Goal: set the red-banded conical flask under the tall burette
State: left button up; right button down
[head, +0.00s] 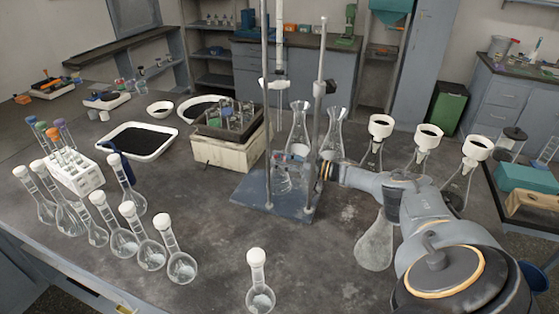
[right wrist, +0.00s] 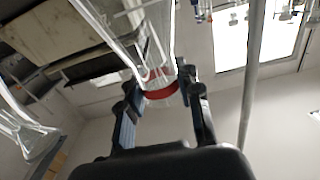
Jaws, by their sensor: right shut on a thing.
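The red-banded conical flask (head: 284,181) is clear glass and shows between the two stand rods in the head view. In the right wrist view its red band (right wrist: 160,93) lies between my fingers. My right gripper (head: 303,168) reaches in from the right and is shut on the flask, partly hiding it; it also shows in the right wrist view (right wrist: 161,86). The tall burette (head: 281,40) is a pale upright tube above the dark stand base (head: 250,194). I cannot tell whether the flask touches the base. My left gripper is not in view.
Two clear flasks (head: 299,125) stand just behind the stand. The upright rod (head: 319,110) is close to my right gripper. Several white-topped filter flasks (head: 427,138) stand to the right. Several stoppered flasks (head: 182,266) stand front left. The table's front middle is mostly clear.

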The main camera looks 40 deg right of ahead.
jog(key=shift+f, duration=0.15)
jog(key=c, duration=0.9)
grip_release()
jog(key=shift+r, duration=0.25)
jog(key=shift+b+v, duration=0.85)
jog(key=shift+v, duration=5.2)
jog(key=shift+f, duration=0.1)
